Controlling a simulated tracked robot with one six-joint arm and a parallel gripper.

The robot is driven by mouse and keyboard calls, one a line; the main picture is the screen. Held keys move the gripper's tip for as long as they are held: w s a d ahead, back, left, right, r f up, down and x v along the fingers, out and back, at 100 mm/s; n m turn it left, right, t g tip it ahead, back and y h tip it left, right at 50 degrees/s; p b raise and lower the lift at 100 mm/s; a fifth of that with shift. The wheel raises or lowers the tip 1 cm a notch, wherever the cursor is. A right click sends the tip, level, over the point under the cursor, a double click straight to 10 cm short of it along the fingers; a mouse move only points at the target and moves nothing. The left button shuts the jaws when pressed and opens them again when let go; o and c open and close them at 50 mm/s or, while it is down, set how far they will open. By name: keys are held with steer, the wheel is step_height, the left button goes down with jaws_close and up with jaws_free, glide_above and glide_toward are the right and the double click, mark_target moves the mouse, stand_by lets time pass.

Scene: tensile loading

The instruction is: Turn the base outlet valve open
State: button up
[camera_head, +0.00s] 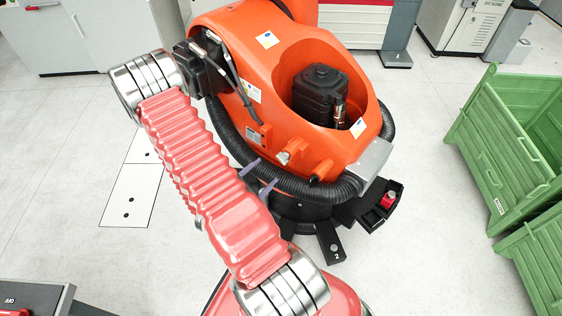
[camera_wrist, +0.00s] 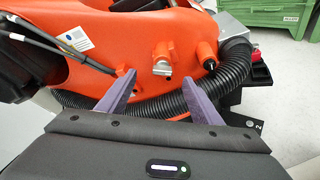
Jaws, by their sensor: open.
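No part is clearly marked as the base outlet valve. A small silver fitting (camera_head: 284,157) sits on the lower side of the orange machine (camera_head: 240,60); in the wrist view the fitting (camera_wrist: 162,69) appears between my fingertips. A red part (camera_head: 388,201) on the black base also shows at the right of the wrist view (camera_wrist: 261,74). I cannot tell which is the valve. My gripper (camera_head: 259,176) is open, its two purple fingers apart and empty. It is by the black corrugated hose, in front of the orange body; in the wrist view it is low centre (camera_wrist: 162,78).
The black hose (camera_head: 300,187) curves around the orange machine's lower side, close to my fingers. A black base foot (camera_head: 330,240) sticks out toward me. Green crates (camera_head: 510,140) stand at the right. Grey cabinets (camera_head: 110,35) line the back. Light floor is clear at left.

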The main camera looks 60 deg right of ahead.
mark_target(281, 161)
step_height(281, 161, down, 2)
steer(key=shift+s+a+f+n+t, duration=0.15)
steer(key=shift+f+n+t, duration=0.05)
steer(key=shift+n+t, duration=0.2)
steer(key=shift+x, duration=6.95)
steer(key=shift+f, duration=0.1)
steer(key=shift+c, duration=0.3)
steer(key=shift+a, duration=0.1)
steer(key=c, duration=0.9)
steer(key=shift+a, duration=0.25)
steer(key=shift+c, duration=0.5)
steer(key=shift+s+d, duration=0.1)
steer(key=shift+d, duration=0.1)
